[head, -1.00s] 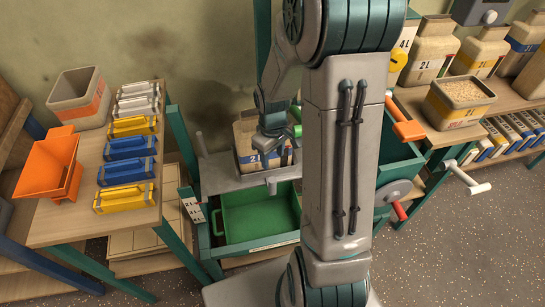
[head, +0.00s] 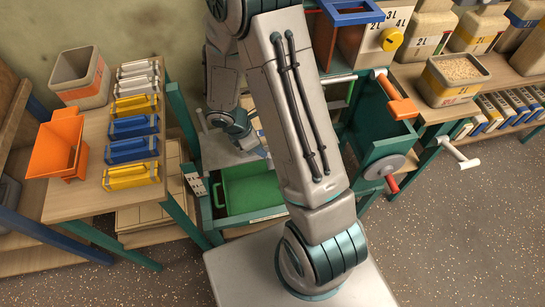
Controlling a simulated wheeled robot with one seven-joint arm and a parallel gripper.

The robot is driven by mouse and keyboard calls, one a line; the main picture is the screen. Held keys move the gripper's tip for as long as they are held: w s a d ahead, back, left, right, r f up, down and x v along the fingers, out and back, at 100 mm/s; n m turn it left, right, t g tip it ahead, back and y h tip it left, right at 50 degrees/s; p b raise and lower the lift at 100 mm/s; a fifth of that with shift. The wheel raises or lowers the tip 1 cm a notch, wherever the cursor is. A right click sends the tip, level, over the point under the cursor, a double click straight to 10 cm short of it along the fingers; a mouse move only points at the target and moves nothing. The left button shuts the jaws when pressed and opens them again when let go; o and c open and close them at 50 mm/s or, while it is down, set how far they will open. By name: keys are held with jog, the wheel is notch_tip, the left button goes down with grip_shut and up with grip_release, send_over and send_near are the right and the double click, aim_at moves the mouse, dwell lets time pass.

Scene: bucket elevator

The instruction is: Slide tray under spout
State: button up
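A green tray (head: 250,196) sits low in the teal frame of the machine, left of my arm's base. Its right end is hidden behind my arm. My gripper (head: 256,151) is above and behind the tray, near the grey shelf over it, and looks apart from the tray. Its fingers are small and partly hidden, so I cannot tell whether they are open or shut. I cannot make out the spout; my arm covers the middle of the machine.
A side table with an orange scoop-like bin (head: 57,146), a beige bin (head: 80,78) and several coloured bars stands left. Orange (head: 402,108), red (head: 392,184) and white (head: 467,163) handles stick out right of my arm. A grain-filled bin (head: 455,79) stands right. Floor at front right is clear.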

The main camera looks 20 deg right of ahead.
jog(key=b+x, duration=0.3)
jog(key=x, duration=1)
jog(key=shift+d+f+b, duration=0.15)
jog(key=shift+f+b, duration=0.2)
